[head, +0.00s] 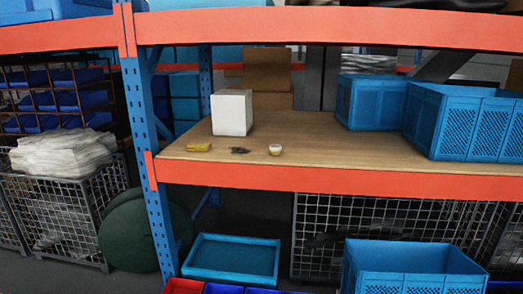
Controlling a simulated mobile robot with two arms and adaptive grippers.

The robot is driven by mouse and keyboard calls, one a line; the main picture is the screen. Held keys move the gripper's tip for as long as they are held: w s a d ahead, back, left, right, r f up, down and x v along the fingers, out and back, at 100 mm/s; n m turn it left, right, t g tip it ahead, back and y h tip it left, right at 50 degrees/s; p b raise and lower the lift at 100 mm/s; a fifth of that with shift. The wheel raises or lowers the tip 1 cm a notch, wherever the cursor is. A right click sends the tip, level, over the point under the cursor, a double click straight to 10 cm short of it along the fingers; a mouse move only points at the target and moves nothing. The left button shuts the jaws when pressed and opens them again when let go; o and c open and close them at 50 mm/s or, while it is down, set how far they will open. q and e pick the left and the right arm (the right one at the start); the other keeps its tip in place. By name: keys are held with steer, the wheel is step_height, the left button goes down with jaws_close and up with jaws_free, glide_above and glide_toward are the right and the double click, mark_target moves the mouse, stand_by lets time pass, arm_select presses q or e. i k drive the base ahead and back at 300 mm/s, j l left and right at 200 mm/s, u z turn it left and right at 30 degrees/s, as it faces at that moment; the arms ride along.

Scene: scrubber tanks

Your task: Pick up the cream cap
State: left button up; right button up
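A small cream cap (275,150) sits on the wooden shelf (330,155) near its front edge, left of the shelf's middle. It looks like a small round cup shape. Neither of my grippers shows in the head view.
Left of the cap lie a small dark item (239,150) and a yellow block (198,147). A white box (232,112) stands behind them. Blue crates (470,120) fill the shelf's right side. An orange beam (350,180) edges the shelf; a blue post (149,150) stands left.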

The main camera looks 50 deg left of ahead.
mark_target(276, 149)
steer(key=u, duration=1.55)
steer(key=i, duration=0.1)
